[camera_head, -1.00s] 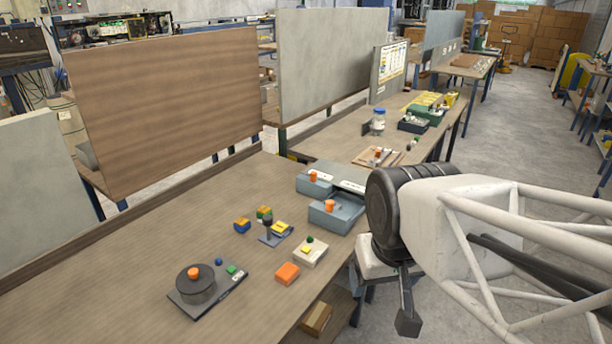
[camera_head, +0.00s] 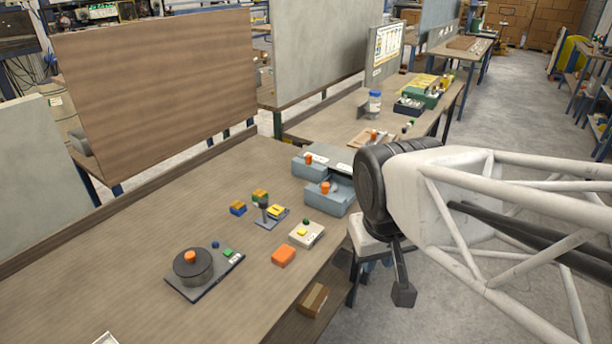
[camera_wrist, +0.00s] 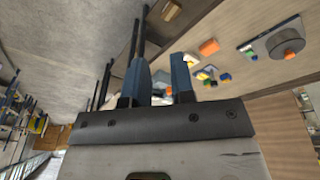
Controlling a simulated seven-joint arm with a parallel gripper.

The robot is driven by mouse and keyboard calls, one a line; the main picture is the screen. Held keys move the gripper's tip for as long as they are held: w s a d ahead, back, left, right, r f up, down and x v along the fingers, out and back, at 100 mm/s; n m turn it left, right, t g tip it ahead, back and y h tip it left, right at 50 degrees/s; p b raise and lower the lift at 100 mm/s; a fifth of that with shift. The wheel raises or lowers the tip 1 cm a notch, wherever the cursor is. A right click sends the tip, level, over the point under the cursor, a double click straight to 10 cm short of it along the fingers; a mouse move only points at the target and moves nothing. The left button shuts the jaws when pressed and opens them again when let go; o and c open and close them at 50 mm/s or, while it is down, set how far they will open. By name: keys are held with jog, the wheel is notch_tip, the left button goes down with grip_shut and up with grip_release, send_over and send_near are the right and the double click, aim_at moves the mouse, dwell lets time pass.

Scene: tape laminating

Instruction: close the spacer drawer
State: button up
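A grey-blue drawer unit (camera_head: 345,158) stands at the right edge of the bench in the head view. Its two drawer boxes carry orange knobs. The nearer drawer (camera_head: 335,203) juts out toward the near side; the farther-left drawer (camera_head: 308,171) sits beside it. I cannot read which is the spacer drawer. My gripper (camera_wrist: 160,70) shows two blue fingers, apart and empty, in the wrist view. In the head view, my gripper's dark end (camera_head: 403,292) hangs beyond the bench edge, right of and apart from the drawers. My wrist hides part of the unit's right side.
A black round turntable (camera_head: 195,270), an orange block (camera_head: 283,256), a cream button box (camera_head: 306,235) and a small dark press (camera_head: 270,215) stand on the bench. A cardboard box (camera_head: 314,299) lies on a lower shelf. The left part of the bench top (camera_head: 110,240) is clear.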

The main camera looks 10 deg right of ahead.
jog(key=shift+w+d+f+n+g, duration=0.15)
jog(key=shift+w+f+n+g, duration=0.15)
jog(key=shift+w, duration=0.1)
jog(key=shift+c, duration=1.1)
jog(key=w+f+n+h, duration=0.1)
jog(key=w, duration=0.1)
jog(key=w+d+f+n+g+h, duration=0.1)
jog(key=w+n+h, duration=0.1)
jog(key=w, duration=0.1)
jog(key=w+d+f+n+g+h, duration=0.1)
jog(key=w+n+h, duration=0.1)
jog(key=shift+w+d+f, duration=0.1)
jog(key=shift+w+f, duration=0.1)
jog(key=shift+f, duration=0.05)
grip_shut()
jog(key=w+a+f+n+t+h, duration=0.2)
jog(key=w+a+f+n+h, duration=0.15)
jog(key=w+n, duration=0.45)
jog(key=w+a+f+n+t+h, duration=0.2)
jog(key=w+f+n+h, duration=0.25)
jog(key=w, duration=0.75)
jog(key=w+a+f+n+t, duration=0.2)
jog(key=a, duration=0.1)
jog(key=w+a+f+n+t+h, duration=0.1)
jog(key=w+a+f+n+t, duration=0.3)
jog(key=w+a, duration=0.1)
jog(key=shift+w+a+f, duration=0.1)
jog(key=shift+a+f, duration=0.2)
jog(key=shift+f, duration=0.1)
